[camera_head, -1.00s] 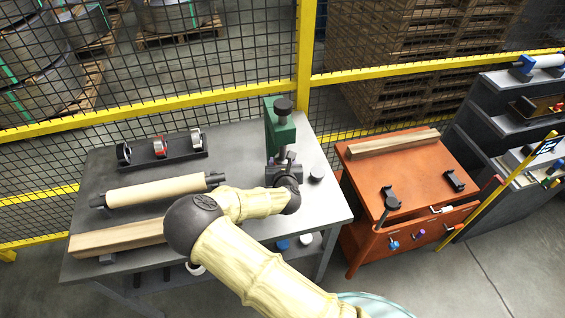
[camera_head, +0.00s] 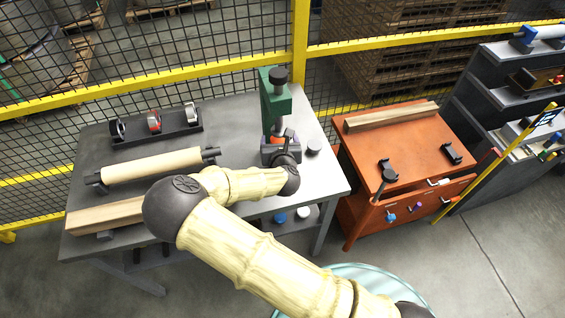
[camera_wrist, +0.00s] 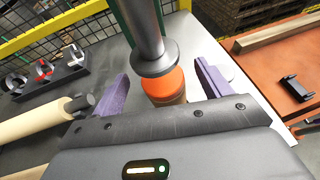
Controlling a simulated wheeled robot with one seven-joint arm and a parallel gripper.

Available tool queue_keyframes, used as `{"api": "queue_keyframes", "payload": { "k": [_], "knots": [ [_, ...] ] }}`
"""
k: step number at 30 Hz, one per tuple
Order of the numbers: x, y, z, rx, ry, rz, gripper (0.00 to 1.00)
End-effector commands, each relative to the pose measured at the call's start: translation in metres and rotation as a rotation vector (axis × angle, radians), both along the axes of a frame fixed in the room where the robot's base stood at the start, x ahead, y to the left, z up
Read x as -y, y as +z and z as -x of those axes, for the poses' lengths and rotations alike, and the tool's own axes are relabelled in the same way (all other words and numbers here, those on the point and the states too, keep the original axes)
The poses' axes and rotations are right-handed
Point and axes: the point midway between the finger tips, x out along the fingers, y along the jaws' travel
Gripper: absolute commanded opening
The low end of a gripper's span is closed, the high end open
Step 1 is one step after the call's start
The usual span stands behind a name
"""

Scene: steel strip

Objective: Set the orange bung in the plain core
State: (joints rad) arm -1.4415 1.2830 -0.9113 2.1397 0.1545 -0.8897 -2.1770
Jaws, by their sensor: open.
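The orange bung (camera_wrist: 163,83) is under the round steel ram (camera_wrist: 156,58) of the green press (camera_head: 274,105). It also shows in the head view (camera_head: 277,140). Below it is the brown upper part of what looks like a core (camera_wrist: 170,101); its lower part is hidden by my gripper, and I cannot tell how deep the bung sits. My gripper (camera_wrist: 163,74) is open, its purple fingers apart on either side of the bung. In the head view my gripper (camera_head: 281,152) is at the press.
A tan roll on a dark shaft (camera_head: 150,167) lies left on the grey table (camera_head: 235,140). Behind it a black rack (camera_head: 158,136) holds rings. A wooden beam (camera_head: 105,214) lies at the front left. An orange cart (camera_head: 405,140) stands right, and yellow-framed mesh fencing runs behind.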

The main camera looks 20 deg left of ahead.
Motion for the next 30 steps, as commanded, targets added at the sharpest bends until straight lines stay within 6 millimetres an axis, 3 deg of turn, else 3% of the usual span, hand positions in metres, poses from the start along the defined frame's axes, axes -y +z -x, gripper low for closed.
{"api": "queue_keyframes", "payload": {
  "k": [18, 24, 30],
  "knots": [
    [0.036, 0.042, 0.099, -0.002, 0.0, -0.002, 0.77],
    [0.042, 0.049, 0.115, 0.0, 0.0, -0.001, 0.77],
    [0.043, 0.05, 0.116, -0.001, -0.002, -0.001, 0.77]
  ]
}}
